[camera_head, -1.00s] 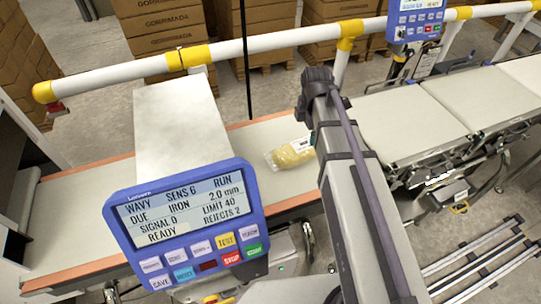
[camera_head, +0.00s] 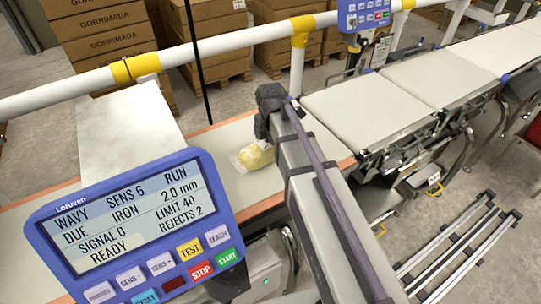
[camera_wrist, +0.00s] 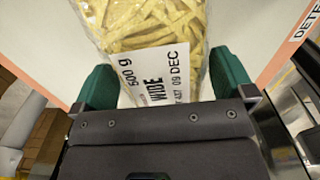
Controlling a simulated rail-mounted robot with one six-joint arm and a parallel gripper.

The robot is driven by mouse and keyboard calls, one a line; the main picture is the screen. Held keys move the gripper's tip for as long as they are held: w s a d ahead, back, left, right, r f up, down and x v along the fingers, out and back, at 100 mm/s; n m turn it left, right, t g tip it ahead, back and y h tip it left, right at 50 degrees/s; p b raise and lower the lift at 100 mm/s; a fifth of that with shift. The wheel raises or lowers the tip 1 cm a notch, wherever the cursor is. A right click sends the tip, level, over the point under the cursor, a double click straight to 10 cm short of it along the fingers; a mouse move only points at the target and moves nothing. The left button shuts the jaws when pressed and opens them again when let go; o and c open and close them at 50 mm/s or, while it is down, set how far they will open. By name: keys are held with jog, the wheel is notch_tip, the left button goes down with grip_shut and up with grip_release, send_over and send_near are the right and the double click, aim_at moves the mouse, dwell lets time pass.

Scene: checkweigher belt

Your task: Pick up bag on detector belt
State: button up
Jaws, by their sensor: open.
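The bag (camera_head: 256,155) is clear plastic with yellow strip-shaped pieces inside and lies on the pale detector belt (camera_head: 225,185). In the wrist view the bag (camera_wrist: 150,22) fills the top middle, and its white label with "500 g", "WIDE" and "09 DEC" faces the camera. My gripper (camera_wrist: 163,88) is open, with its green fingers on either side of the bag's labelled end. I cannot tell whether the fingers touch the bag. In the head view my arm hides the gripper's fingers and part of the belt.
The blue detector panel (camera_head: 140,235) reads READY and stands at the front left beside the grey detector housing (camera_head: 130,135). A white and yellow guard rail (camera_head: 220,58) runs behind the belt. Another conveyor section (camera_head: 370,112) lies to the right. Stacked cartons stand behind.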

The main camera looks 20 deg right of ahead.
jog(key=shift+f, duration=0.9)
jog(key=shift+r, duration=0.25)
jog(key=c, duration=0.9)
jog(key=shift+c, duration=0.2)
notch_tip(320, 180, up, 10)
jog(key=p, duration=1)
jog(key=shift+r, duration=0.15)
